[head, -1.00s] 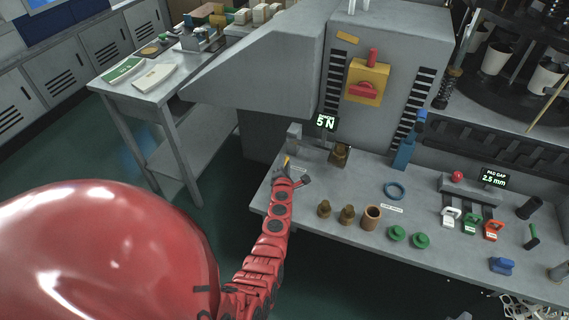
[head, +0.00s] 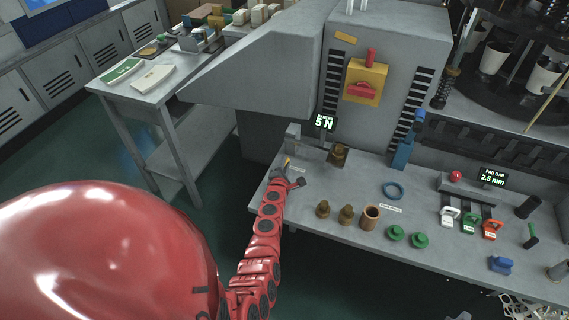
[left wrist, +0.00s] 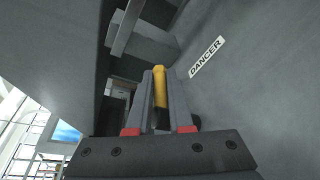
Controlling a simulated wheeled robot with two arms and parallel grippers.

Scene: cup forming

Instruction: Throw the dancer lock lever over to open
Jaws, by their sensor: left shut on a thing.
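The dancer lock lever (left wrist: 160,88) has a yellow grip and stands between the two fingers of my left gripper (left wrist: 160,95) in the left wrist view. The fingers are shut on it. In the head view my left gripper (head: 284,169) is at the left end of the grey bench, and only a small bit of the yellow lever (head: 286,161) shows above it. A grey block (head: 292,134) stands just behind the lever. The lever's base is hidden by my gripper. My right gripper is not in view.
A "5 N" display (head: 323,122) and a brown fitting (head: 338,154) stand close to the right of the gripper. A DANGER label (left wrist: 207,57) is on the machine wall.

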